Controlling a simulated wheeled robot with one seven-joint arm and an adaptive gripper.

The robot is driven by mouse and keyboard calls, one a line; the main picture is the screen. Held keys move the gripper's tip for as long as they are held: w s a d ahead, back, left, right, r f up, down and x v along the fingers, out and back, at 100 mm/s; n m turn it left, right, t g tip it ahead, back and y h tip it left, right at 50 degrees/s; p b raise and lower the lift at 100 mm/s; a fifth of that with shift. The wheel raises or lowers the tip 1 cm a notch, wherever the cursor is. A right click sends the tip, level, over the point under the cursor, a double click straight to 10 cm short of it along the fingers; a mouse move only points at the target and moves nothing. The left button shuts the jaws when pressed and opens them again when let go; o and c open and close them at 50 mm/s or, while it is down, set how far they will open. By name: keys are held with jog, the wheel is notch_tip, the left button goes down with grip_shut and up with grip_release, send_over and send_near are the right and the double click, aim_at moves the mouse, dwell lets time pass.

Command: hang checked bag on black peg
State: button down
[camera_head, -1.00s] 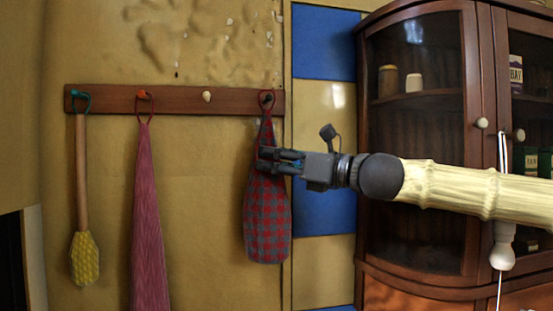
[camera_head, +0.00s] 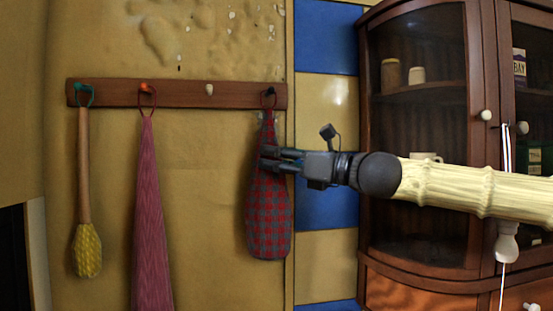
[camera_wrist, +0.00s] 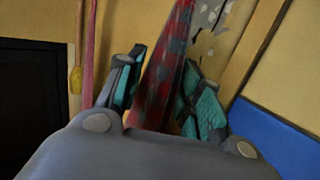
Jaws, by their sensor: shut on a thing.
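The red and grey checked bag (camera_head: 268,220) hangs upright against the wall below the right end of the peg rail. Its red loop is at the black peg (camera_head: 270,92); at this size I cannot tell for sure whether the loop is around the peg or in front of it. My gripper (camera_head: 268,159) reaches in from the right and is shut on the upper part of the bag, below the loop. In the wrist view the narrow top of the bag (camera_wrist: 165,75) runs between the two teal-padded fingers (camera_wrist: 163,100).
The wooden rail (camera_head: 180,95) also has a white bare peg (camera_head: 209,89), an orange peg (camera_head: 147,88) with a pink towel (camera_head: 150,220), and a green peg (camera_head: 82,88) with a yellow brush (camera_head: 87,250). A glass-door cabinet (camera_head: 425,275) stands at the right.

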jog(key=c, duration=0.9)
grip_release()
jog(key=shift+d, duration=0.1)
jog(key=shift+v, duration=6)
